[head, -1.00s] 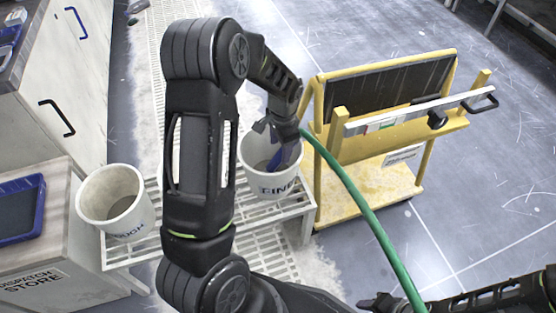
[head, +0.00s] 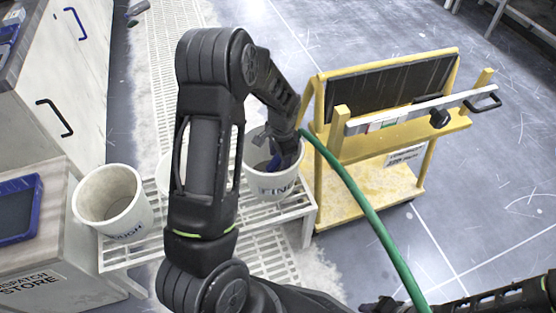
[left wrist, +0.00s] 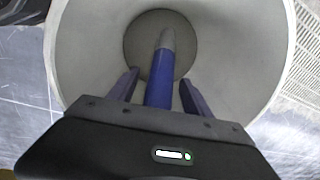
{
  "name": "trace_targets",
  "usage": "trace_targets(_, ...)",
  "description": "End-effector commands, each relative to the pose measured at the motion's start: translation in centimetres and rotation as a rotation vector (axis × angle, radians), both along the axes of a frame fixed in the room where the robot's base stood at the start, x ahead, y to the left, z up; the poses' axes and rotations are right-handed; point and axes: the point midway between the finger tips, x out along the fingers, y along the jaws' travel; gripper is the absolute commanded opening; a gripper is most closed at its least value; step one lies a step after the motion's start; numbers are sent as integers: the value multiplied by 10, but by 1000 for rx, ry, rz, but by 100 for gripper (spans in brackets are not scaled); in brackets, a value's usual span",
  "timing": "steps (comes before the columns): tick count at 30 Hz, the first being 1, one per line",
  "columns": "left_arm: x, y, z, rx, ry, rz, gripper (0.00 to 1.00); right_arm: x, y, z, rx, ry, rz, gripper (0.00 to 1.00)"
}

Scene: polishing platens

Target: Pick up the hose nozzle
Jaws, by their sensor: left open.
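The hose nozzle (left wrist: 159,82), a blue body with a grey tip, points down into a white bucket (left wrist: 85,60) in the left wrist view. The open fingers of my left gripper (left wrist: 157,78) stand on either side of it, with gaps visible between. In the head view my left gripper (head: 284,152) reaches into the bucket lettered "FINE" (head: 272,188), where blue (head: 290,160) shows beside the dark fingers. The nozzle's rear end is hidden behind the gripper. My right gripper (head: 383,303) is cut off at the bottom edge, its jaws unclear.
A green hose (head: 365,208) runs from near my left gripper to the lower right. A yellow cart (head: 375,195) stands right of the bucket. A white slatted rack (head: 150,250) carries the buckets, including a "ROUGH" one (head: 147,212). Open floor lies to the right.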

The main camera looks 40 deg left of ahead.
Motion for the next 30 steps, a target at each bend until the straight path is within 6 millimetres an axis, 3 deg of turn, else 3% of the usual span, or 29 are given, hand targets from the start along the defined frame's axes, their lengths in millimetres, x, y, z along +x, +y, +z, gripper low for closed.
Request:
trace_targets(7, 0, 0, 0, 0, 0, 0, 57, 0, 0, 0, 0, 0, 0, 36)
trace_targets(27, 0, 0, 0, 0, 0, 0, 2, 0, 0, 0, 0, 1, 0, 36)
trace_targets(30, 0, 0, 0, 0, 0, 0, 0, 0, 0, 0, 0, 1, 0, 36)
